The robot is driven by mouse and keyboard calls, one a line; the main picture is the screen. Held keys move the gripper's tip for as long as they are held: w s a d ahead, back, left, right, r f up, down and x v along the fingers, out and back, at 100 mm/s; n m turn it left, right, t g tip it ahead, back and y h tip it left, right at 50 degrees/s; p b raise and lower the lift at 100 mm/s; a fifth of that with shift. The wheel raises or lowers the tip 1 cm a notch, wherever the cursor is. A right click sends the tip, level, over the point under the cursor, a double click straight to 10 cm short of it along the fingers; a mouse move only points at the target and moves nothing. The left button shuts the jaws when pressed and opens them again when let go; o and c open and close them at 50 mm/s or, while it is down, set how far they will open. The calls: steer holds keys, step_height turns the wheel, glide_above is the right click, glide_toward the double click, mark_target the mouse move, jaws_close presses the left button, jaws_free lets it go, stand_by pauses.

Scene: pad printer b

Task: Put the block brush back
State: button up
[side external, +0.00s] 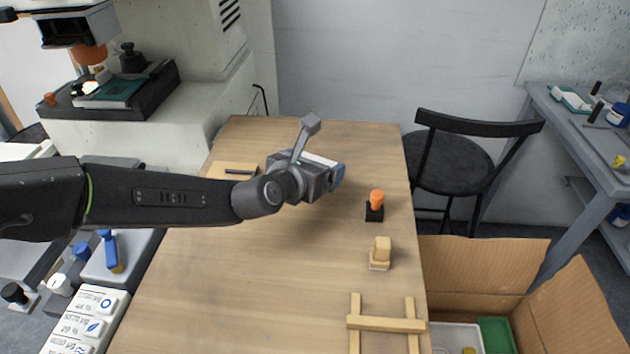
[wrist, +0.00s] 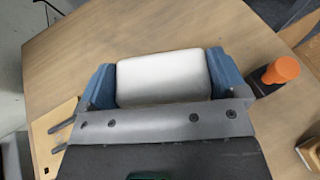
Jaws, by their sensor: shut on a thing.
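My gripper (side external: 328,172) is over the far middle of the wooden table. In the wrist view its blue fingers (wrist: 162,85) are on either side of a white block (wrist: 163,66) with rounded corners, gripping it. A bit of the block (side external: 320,159) also shows in the side view. Its underside is hidden, so I cannot tell whether it has bristles or is the block brush. A small wooden block-shaped piece on a paler base (side external: 380,253) stands near the table's right edge, apart from my gripper.
An orange-topped black piece (side external: 376,205) stands right of my gripper. A wooden frame (side external: 385,324) lies at the near right. A thin board (side external: 233,170) with a dark tool lies left. A cardboard box (side external: 484,252) and a black chair (side external: 450,160) are beyond the right edge. The table's middle is clear.

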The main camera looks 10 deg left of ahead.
steer(key=shift+d+f, duration=0.1)
steer(key=shift+f, duration=1.95)
steer(key=shift+f, duration=0.15)
steer(key=o, duration=0.7)
steer(key=shift+r, duration=0.25)
steer(key=v, duration=1.2)
